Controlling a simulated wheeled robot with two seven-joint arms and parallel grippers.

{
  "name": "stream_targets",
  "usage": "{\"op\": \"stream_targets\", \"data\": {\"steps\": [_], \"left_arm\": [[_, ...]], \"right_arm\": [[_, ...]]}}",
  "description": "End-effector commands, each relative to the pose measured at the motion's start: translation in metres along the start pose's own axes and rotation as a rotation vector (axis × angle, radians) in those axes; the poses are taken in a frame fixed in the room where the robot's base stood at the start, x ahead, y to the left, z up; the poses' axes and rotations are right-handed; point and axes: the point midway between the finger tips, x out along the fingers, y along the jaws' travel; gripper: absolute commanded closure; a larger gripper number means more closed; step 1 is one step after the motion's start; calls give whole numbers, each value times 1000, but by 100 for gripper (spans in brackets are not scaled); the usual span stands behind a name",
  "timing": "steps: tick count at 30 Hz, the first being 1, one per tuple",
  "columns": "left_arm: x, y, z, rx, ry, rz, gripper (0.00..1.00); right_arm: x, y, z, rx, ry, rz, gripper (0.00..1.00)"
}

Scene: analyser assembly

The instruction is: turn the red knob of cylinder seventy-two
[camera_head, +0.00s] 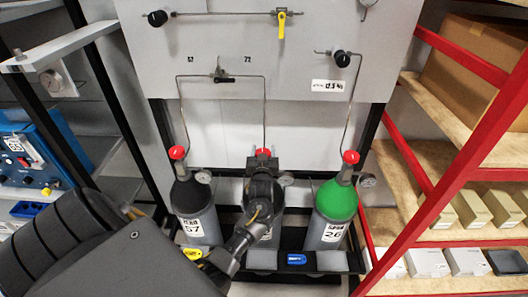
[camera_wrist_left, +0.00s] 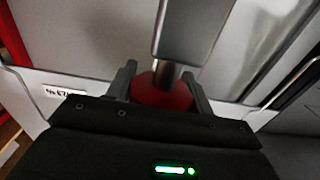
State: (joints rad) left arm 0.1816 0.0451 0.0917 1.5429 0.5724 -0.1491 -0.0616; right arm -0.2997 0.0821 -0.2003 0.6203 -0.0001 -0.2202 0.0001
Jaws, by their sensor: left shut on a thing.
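Three gas cylinders stand in a row. The middle cylinder (camera_head: 267,237) is below the panel label 72, and its upper part is largely hidden behind my left arm and gripper. Its red knob (camera_head: 264,151) shows only in part in the head view. My left gripper (camera_head: 263,158) is at the top of this cylinder, shut on the red knob. In the left wrist view, the red knob (camera_wrist_left: 162,92) sits between the two grey fingers of my left gripper (camera_wrist_left: 160,88). My right gripper is in neither view.
The left cylinder (camera_head: 194,203), marked 57, and the green-topped right cylinder (camera_head: 334,203), marked 26, stand close on either side, each with a red knob. Thin pipes run up to the grey panel (camera_head: 300,60). A red-framed shelf (camera_head: 490,110) is at right.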

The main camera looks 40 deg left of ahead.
Motion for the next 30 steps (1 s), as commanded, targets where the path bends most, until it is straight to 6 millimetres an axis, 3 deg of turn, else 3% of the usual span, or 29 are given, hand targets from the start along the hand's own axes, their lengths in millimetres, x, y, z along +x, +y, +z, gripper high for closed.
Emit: {"op": "stream_targets", "data": {"steps": [16,17,21,30], "left_arm": [[0,0,-2,-1,4,-28,71],[0,0,-2,-1,4,-28,46],[0,-1,-1,0,4,-28,27],[-1,-1,0,0,2,-28,27]], "right_arm": [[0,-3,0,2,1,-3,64],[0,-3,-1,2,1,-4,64],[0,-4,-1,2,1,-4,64],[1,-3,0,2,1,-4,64]]}}
